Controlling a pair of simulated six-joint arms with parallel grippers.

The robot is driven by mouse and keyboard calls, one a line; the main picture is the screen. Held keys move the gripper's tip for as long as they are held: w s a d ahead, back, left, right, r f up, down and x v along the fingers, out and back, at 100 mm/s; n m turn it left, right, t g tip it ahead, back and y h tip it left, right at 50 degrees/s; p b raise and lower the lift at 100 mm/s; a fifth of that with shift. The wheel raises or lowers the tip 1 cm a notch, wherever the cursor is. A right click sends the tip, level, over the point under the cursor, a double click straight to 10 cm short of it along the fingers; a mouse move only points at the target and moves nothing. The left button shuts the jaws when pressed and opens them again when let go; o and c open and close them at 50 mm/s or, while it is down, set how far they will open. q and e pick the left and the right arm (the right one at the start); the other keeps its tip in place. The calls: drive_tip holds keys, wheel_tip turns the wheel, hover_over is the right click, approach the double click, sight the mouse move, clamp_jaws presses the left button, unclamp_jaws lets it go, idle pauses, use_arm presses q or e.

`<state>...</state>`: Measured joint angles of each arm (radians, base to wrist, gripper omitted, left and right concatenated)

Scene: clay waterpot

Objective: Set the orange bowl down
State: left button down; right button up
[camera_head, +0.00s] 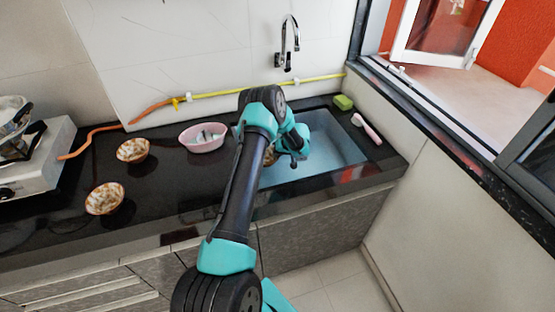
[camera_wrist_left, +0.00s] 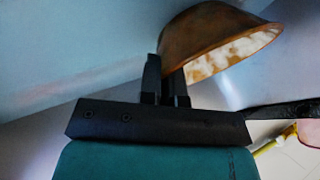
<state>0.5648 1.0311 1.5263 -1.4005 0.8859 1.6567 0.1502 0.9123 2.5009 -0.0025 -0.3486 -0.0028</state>
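The orange bowl (camera_wrist_left: 205,38), brown-orange outside with a white and brown mottled inside, is tilted in the left wrist view. My left gripper (camera_wrist_left: 166,76) has its two dark fingers close together at the bowl's near rim, shut on its wall. In the head view only a small piece of the bowl (camera_head: 269,158) shows beside my arm, over the left part of the sink (camera_head: 335,145). My left arm hides most of it. Whether the bowl touches the sink is unclear. My right gripper is in neither view.
Two similar bowls stand on the black counter at left, one farther back (camera_head: 132,150) and one nearer (camera_head: 105,198). A pink basin (camera_head: 203,138) stands left of the sink. A green sponge (camera_head: 343,102) and a pink brush (camera_head: 366,128) lie behind and right of the sink.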

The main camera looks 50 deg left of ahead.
use_arm(q)
drive_tip(key=shift+f, duration=1.8)
drive_tip(key=shift+f, duration=0.1)
drive_tip(key=c, duration=1.3)
unclamp_jaws()
drive_tip(key=v, duration=1.2)
